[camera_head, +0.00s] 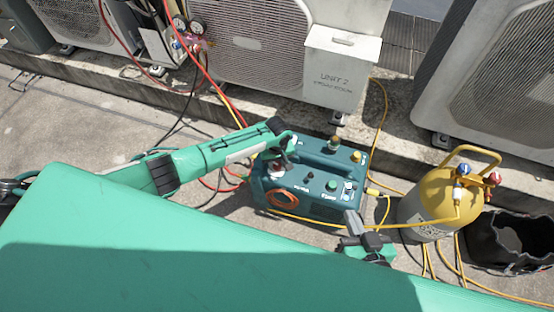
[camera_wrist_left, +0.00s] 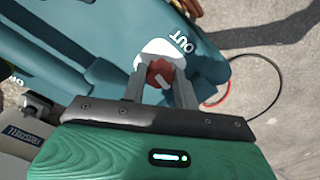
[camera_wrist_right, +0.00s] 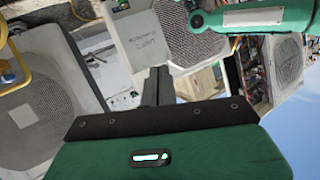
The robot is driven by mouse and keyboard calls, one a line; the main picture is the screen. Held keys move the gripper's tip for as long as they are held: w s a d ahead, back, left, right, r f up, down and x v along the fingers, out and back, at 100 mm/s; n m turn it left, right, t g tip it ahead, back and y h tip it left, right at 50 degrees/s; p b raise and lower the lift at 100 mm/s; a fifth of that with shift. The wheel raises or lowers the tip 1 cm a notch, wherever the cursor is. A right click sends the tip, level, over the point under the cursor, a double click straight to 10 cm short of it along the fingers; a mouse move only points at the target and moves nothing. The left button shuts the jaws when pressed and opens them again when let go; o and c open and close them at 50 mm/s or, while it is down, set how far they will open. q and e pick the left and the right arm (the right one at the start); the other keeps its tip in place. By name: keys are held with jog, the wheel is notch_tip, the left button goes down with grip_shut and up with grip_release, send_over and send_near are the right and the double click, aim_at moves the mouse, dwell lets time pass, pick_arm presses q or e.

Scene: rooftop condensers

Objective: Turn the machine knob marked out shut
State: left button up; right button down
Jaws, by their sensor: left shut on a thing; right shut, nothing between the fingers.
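The teal machine (camera_head: 312,205) stands on the rooftop floor in the middle of the head view. In the left wrist view, a red knob (camera_wrist_left: 159,74) sits on a white patch marked OUT (camera_wrist_left: 179,43) on the machine (camera_wrist_left: 90,40). My left gripper (camera_wrist_left: 160,80) is shut on this knob, one finger on each side. In the head view my left gripper (camera_head: 277,165) is at the machine's left end and partly hides the knob. My right gripper (camera_head: 352,222) is shut and empty near the machine's front right corner; its closed fingers show in the right wrist view (camera_wrist_right: 157,85).
A yellow and grey cylinder (camera_head: 430,208) with red and blue valves stands right of the machine. A dark open bag (camera_head: 490,245) is at the far right. Condenser units (camera_head: 265,50) stand behind. Yellow hoses (camera_head: 385,110) and red hoses run around the machine.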

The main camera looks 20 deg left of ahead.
pick_arm(q)
jog(key=shift+r+m+p, duration=0.1)
jog(key=shift+m+p, duration=0.2)
jog(key=shift+p, duration=0.35)
jog(key=shift+s+m+p, duration=0.1)
jog(key=shift+m+p, duration=0.3)
jog(key=shift+p, duration=0.45)
jog(key=shift+m+p, duration=0.6)
jog(key=shift+p, duration=0.2)
jog(key=shift+m+p, duration=0.55)
jog(key=shift+m, duration=0.55)
jog(key=m, duration=0.2)
jog(key=shift+m, duration=0.3)
jog(key=m+p, duration=0.1)
jog(key=m, duration=0.2)
jog(key=shift+m, duration=0.3)
jog(key=shift+a+m, duration=0.1)
jog(key=shift+m, duration=1.9)
pick_arm(e)
jog(key=s+d+g+h, duration=0.5)
jog(key=d+g, duration=0.3)
jog(key=d, duration=0.4)
jog(key=shift+s+d+m+g, duration=0.15)
jog(key=shift+s+m+g, duration=0.1)
jog(key=shift+m+g, duration=0.15)
